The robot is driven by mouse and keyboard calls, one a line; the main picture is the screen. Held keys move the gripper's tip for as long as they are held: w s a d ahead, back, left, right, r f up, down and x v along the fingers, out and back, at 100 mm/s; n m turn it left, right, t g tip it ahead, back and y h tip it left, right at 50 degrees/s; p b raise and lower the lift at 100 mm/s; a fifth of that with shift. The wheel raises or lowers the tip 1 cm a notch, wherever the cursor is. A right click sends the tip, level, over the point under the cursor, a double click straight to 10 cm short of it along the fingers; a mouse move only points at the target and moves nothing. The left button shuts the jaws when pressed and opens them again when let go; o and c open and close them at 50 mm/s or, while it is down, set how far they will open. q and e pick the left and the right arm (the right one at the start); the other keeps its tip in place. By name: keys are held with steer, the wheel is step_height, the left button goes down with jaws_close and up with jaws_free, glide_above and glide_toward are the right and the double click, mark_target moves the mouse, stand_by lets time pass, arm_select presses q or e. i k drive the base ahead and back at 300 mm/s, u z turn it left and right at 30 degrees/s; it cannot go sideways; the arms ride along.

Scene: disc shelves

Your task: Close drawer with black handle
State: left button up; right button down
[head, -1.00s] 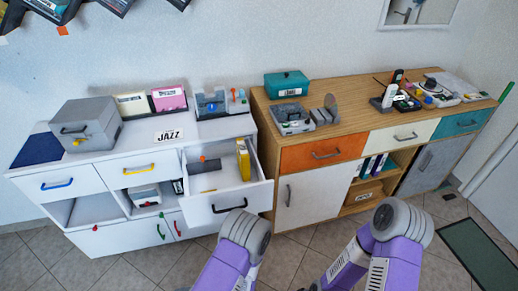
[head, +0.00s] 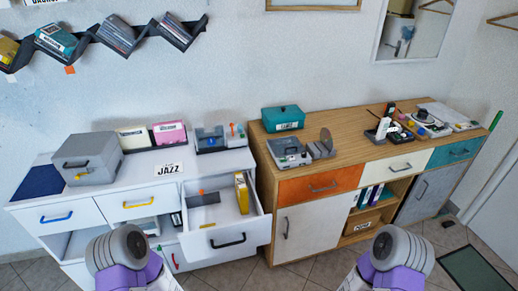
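The drawer with the black handle (head: 229,242) is pulled open at the right end of the white cabinet. Its white front stands out from the cabinet, and a yellow binder (head: 242,193), a grey item and a small orange item lie inside. My two purple and grey arms come in from the bottom edge. The left arm is in front of the cabinet, left of the open drawer. The right arm is in front of the wooden sideboard. Neither gripper's fingers show, and nothing visible touches the drawer.
The white cabinet (head: 95,190) also has drawers with blue and yellow handles, both shut. A grey box (head: 87,158) and disc bins stand on top. The wooden sideboard (head: 300,166) stands close to the open drawer's right side. Tiled floor lies in front.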

mark_target(234, 232)
steer(key=z, duration=1.1)
steer(key=k, duration=0.6)
steer(key=u, duration=1.55)
steer(key=i, duration=0.5)
